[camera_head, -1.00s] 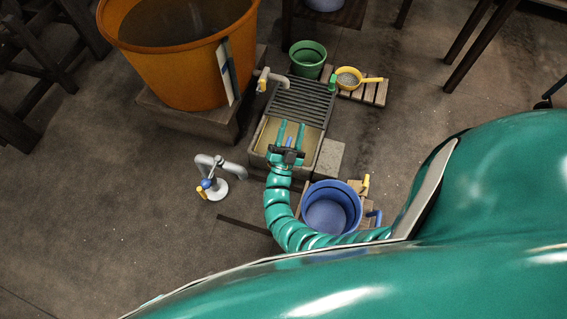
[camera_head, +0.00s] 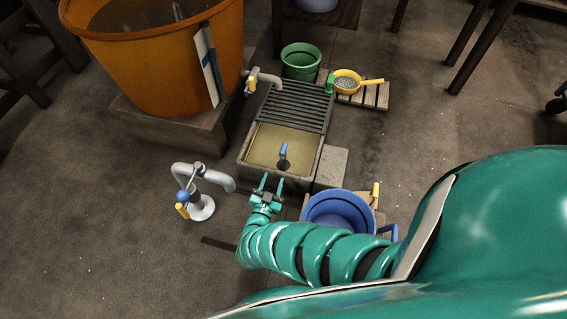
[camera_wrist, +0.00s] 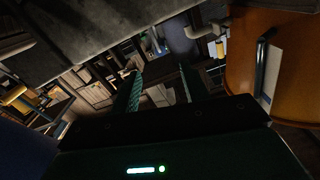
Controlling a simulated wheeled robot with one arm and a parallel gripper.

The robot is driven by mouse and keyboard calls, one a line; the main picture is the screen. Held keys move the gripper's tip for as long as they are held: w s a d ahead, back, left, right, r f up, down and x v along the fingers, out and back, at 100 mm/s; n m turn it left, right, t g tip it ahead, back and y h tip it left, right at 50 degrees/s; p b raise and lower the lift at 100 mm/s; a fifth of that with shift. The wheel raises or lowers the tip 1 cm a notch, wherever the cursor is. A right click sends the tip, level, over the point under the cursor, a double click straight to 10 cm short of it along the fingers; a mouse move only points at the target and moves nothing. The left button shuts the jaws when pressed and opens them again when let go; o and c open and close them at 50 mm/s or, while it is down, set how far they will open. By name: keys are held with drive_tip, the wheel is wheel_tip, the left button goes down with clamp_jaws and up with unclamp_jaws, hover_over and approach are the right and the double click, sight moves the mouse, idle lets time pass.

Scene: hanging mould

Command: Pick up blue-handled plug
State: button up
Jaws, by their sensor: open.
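The blue-handled plug (camera_head: 283,152) stands in the basin (camera_head: 241,155) of tan, murky-looking content, near its middle, with a blue handle on top and a dark lower part. My gripper (camera_head: 271,183) is open and empty, just outside the basin's near edge, short of the plug. In the wrist view my gripper's two fingers (camera_wrist: 160,80) are spread apart with nothing held between them. I cannot make out the plug in the wrist view.
A dark slatted grate (camera_head: 298,103) covers the basin's far part. A grey tap with a blue knob (camera_head: 201,205) stands left; a blue bucket (camera_head: 340,197) is close right. The orange tub (camera_head: 160,65) also shows in the wrist view (camera_wrist: 290,75). A green bucket (camera_head: 302,61) and yellow strainer (camera_head: 346,81) stand behind.

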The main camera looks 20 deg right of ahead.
sight(283, 151)
drive_tip(key=b+x, duration=0.2)
drive_tip(key=x, duration=0.6)
drive_tip(key=shift+f+b, duration=0.1)
drive_tip(key=shift+b, duration=0.3)
drive_tip(key=shift+b+x, duration=1.45)
drive_tip(key=shift+x, duration=1.35)
drive_tip(key=shift+w+d+r, duration=0.2)
drive_tip(key=shift+d+r, duration=0.1)
clamp_jaws()
